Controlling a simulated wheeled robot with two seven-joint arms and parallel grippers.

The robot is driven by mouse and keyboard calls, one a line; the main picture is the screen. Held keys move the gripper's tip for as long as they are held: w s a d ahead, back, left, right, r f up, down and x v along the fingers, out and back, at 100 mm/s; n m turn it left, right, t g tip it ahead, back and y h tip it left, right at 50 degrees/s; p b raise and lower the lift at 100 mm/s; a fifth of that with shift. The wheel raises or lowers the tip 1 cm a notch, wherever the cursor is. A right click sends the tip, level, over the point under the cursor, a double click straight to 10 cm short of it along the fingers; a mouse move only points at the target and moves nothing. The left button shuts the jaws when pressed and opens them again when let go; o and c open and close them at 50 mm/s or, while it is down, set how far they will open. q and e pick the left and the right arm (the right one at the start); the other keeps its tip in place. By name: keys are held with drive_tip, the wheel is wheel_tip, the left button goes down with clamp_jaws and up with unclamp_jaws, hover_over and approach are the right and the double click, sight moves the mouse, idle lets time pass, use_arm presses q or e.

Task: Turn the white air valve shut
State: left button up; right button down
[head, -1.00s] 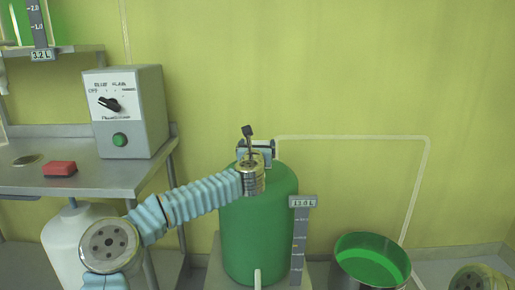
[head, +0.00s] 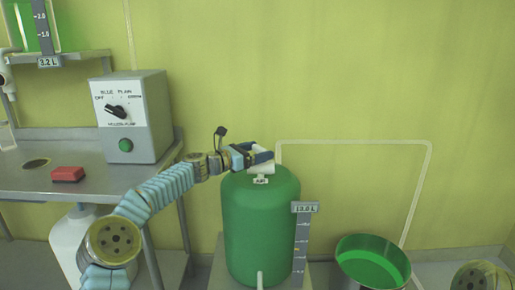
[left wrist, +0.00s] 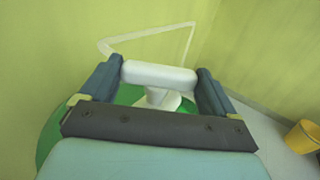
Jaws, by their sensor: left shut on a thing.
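The white air valve (head: 263,168) sits on top of the green tank (head: 262,225), with a small label below it. In the left wrist view its white bar handle (left wrist: 158,75) lies crosswise between my two fingers, on a white stem. My left gripper (head: 261,156) reaches in from the left above the tank and is shut on the handle, one finger at each end. The fingers hide part of the valve in the head view. My right gripper is out of view.
A steel bench (head: 110,190) at the left carries a grey control box (head: 145,125) and a red block (head: 68,174). A level scale (head: 302,240) stands beside the tank. A bucket of green liquid (head: 372,265) is at the right. A white pipe (head: 355,142) runs along the wall.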

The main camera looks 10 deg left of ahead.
sight(257, 152)
use_arm(q)
drive_tip(key=shift+w+a+m+g+h, duration=0.1)
drive_tip(key=shift+w+m+g+h, duration=0.05)
drive_tip(key=shift+m+g+h, duration=1.05)
drive_tip(key=shift+m+g, duration=0.1)
drive_tip(key=shift+g, duration=0.3)
drive_tip(key=o, duration=0.8)
drive_tip(key=shift+f+b+v, duration=0.15)
drive_tip(key=shift+b+v, duration=0.4)
drive_tip(key=shift+v, duration=0.2)
drive_tip(key=shift+f+b+v, duration=0.1)
drive_tip(key=shift+b+v, duration=0.4)
drive_tip(key=shift+v, duration=0.25)
drive_tip(key=v, duration=0.5)
drive_tip(key=b+v, duration=0.1)
drive_tip(key=v, duration=0.4)
drive_tip(key=shift+s+a+r+b, duration=0.2)
drive_tip(key=shift+s+a+b, duration=0.05)
drive_tip(key=shift+a+b, duration=0.05)
